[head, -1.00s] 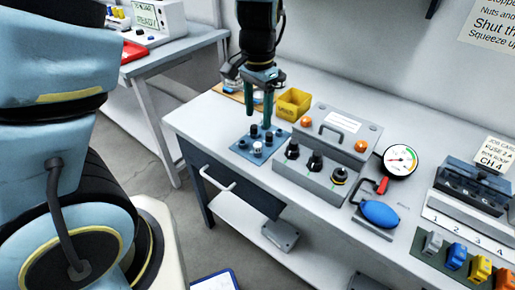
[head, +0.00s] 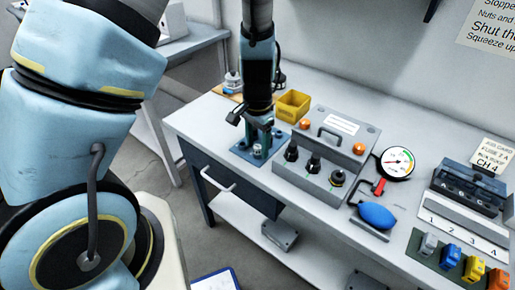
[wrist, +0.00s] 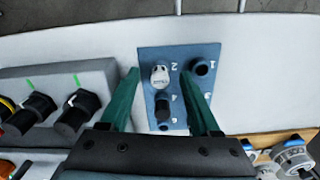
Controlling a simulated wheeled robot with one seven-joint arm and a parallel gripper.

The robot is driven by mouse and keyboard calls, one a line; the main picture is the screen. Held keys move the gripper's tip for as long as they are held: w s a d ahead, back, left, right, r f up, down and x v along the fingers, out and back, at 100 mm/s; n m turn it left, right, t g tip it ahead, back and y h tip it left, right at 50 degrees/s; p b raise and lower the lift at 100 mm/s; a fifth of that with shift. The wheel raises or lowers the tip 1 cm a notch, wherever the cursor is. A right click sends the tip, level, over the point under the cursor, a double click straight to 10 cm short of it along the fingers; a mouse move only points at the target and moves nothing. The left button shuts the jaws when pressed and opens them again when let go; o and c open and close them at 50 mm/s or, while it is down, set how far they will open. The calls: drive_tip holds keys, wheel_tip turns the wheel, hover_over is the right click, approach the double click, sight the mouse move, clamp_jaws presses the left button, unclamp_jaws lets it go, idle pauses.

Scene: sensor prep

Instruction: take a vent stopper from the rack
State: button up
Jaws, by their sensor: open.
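The rack (head: 240,150) is a small blue plate on the workbench's left end, mostly hidden behind my gripper in the head view. In the wrist view the rack (wrist: 149,60) shows printed numbers. A light grey stopper (wrist: 160,77) with a small unreadable label stands near number 2. A black stopper (wrist: 163,108) stands near number 4, and another dark one (wrist: 203,68) stands by number 1. My gripper (wrist: 159,76) is open and empty, its green fingers to either side of the light stopper. In the head view my gripper (head: 261,145) points down low over the rack.
A grey box (head: 325,165) with black knobs stands right of the rack. A yellow bin (head: 292,106) is behind. A pressure gauge (head: 398,161) and a blue bulb (head: 377,215) lie further right. Bare bench (head: 205,118) lies left of the rack.

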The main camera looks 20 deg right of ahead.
clamp_jaws()
idle(0.5)
